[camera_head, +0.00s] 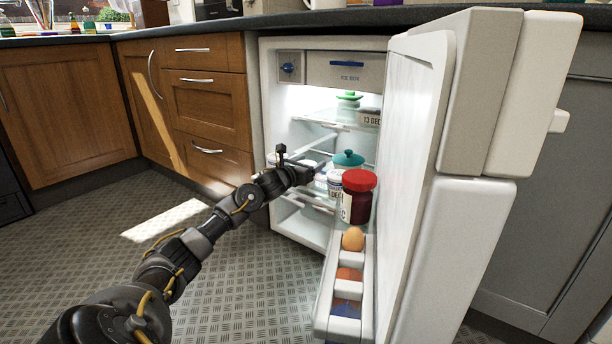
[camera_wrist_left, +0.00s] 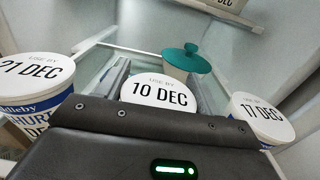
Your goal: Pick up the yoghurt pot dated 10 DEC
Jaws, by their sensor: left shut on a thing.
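The yoghurt pot dated 10 DEC (camera_wrist_left: 160,93) is in the middle of the left wrist view, its white lid showing and its body mostly hidden by my gripper. My left gripper (camera_wrist_left: 162,82) is shut on it, with a finger on each side. In the head view my left gripper (camera_head: 311,173) reaches into the open fridge. A pot dated 21 DEC (camera_wrist_left: 34,82) stands to the left, and a pot dated 17 DEC (camera_wrist_left: 262,117) to the right. The right gripper is not in view.
A teal-lidded dish (camera_head: 348,160) stands behind the pots. The open fridge door (camera_head: 405,150) is on the right, with a red-lidded jar (camera_head: 357,203) and an egg (camera_head: 352,239) in its racks. A 13 DEC item (camera_head: 369,118) and a green-lidded jar (camera_head: 348,98) are on the upper shelf.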

